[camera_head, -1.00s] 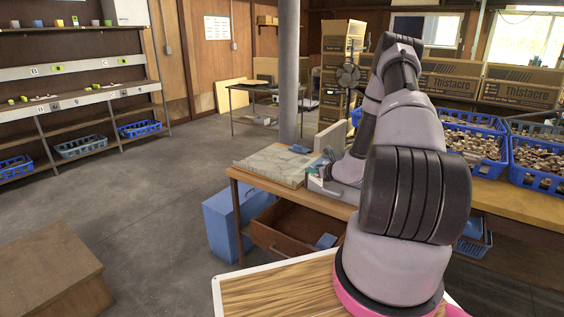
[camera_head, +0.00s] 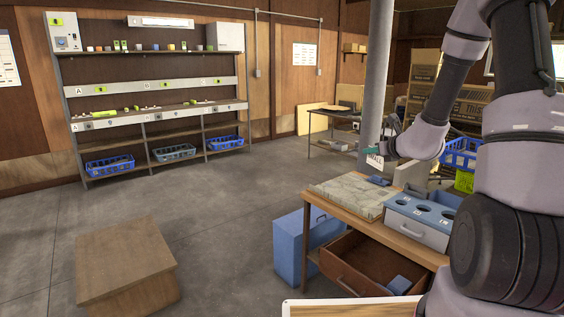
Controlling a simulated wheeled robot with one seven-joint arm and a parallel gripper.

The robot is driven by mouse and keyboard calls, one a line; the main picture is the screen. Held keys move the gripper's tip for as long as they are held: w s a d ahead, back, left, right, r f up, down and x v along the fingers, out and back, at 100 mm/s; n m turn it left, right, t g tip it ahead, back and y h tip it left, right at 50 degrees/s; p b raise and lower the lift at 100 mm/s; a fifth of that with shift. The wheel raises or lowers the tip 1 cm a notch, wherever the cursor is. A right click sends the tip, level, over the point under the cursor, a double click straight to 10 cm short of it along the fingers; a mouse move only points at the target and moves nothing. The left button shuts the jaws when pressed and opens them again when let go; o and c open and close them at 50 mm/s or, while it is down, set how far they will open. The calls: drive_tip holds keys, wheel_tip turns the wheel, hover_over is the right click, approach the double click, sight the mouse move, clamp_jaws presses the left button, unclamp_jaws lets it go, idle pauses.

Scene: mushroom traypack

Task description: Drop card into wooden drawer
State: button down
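A small white card (camera_head: 375,162) with dark print is at the end of my arm. My gripper (camera_head: 380,149) is shut on it and holds it up in the air, above the back of the workbench. The fingertips are small and partly hidden by the wrist. The wooden drawer (camera_head: 340,277) is pulled open under the workbench, below and in front of my gripper. A small blue object (camera_head: 398,285) lies inside the drawer at its right.
The workbench (camera_head: 405,248) bears a grey slab (camera_head: 345,194) and a grey-blue box with round holes (camera_head: 418,227). A blue cabinet (camera_head: 290,252) stands left of the drawer. A wooden crate (camera_head: 125,262) is on the floor at left. Open floor lies between crate and shelves (camera_head: 150,118).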

drive_tip(key=shift+s+a+r, duration=0.35)
drive_tip(key=shift+s+r, duration=0.1)
drive_tip(key=shift+r, duration=0.05)
drive_tip(key=shift+w+d+f, duration=1.05)
drive_tip(key=shift+d+f, duration=1.3)
drive_tip(key=shift+f, duration=3.2)
drive_tip(key=shift+w+d+f, duration=1.1)
drive_tip(key=shift+d+f, duration=1.25)
drive_tip(key=shift+f, duration=3.2)
drive_tip(key=shift+w+d+f, duration=1.05)
drive_tip(key=shift+d+f, duration=1.3)
drive_tip(key=shift+f, duration=3.2)
